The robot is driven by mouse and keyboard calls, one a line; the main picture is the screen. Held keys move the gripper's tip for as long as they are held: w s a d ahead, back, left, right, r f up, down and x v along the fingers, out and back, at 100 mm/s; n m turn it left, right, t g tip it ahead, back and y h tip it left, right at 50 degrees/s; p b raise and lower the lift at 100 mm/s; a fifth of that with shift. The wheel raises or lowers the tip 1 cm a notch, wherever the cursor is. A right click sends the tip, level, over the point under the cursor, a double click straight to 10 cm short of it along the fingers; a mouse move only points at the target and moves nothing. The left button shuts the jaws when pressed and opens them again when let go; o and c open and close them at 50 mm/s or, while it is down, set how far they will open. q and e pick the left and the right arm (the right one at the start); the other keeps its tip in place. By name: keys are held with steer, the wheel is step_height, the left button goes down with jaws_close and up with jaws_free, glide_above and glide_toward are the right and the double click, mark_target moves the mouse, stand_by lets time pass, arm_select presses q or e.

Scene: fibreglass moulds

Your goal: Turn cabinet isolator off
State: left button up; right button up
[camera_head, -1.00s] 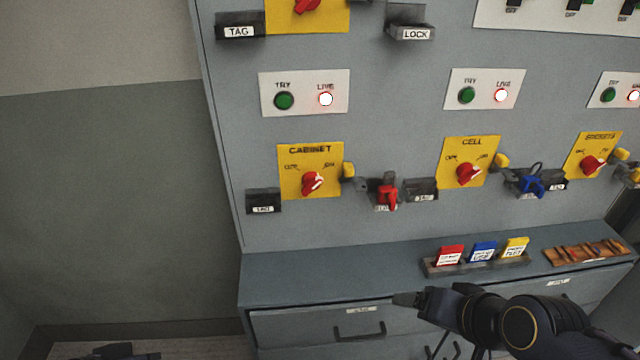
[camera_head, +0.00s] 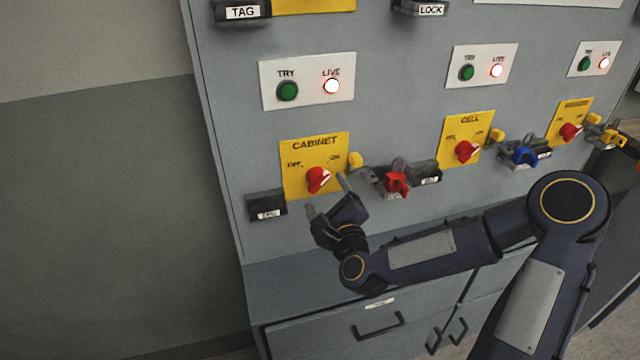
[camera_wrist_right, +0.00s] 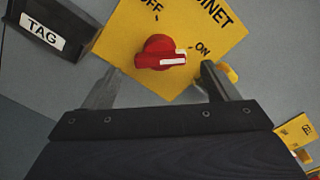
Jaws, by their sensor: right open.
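The cabinet isolator is a yellow plate (camera_head: 300,150) marked CABINET with OFF at left and ON at right. Its red knob (camera_head: 317,180) has a white pointer line aimed toward the ON side. In the wrist view the knob (camera_wrist_right: 160,53) sits ahead of and between the two fingers, and its white mark faces ON. My right gripper (camera_head: 326,197) is open just below and in front of the knob; it also shows in the wrist view (camera_wrist_right: 158,85). No contact with the knob is visible. My left gripper is out of view.
The LIVE lamp (camera_head: 331,86) above is lit, beside the green TRY button (camera_head: 288,91). A TAG holder (camera_head: 266,206) is left of the plate. A yellow tab (camera_head: 356,160) and a red padlock (camera_head: 396,184) are right. The CELL isolator (camera_head: 466,138) stands further right.

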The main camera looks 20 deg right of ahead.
mark_target(321, 185)
steer(key=w, duration=0.5)
steer(key=shift+a+p, duration=0.1)
steer(key=shift+p, duration=0.25)
steer(key=c, duration=1)
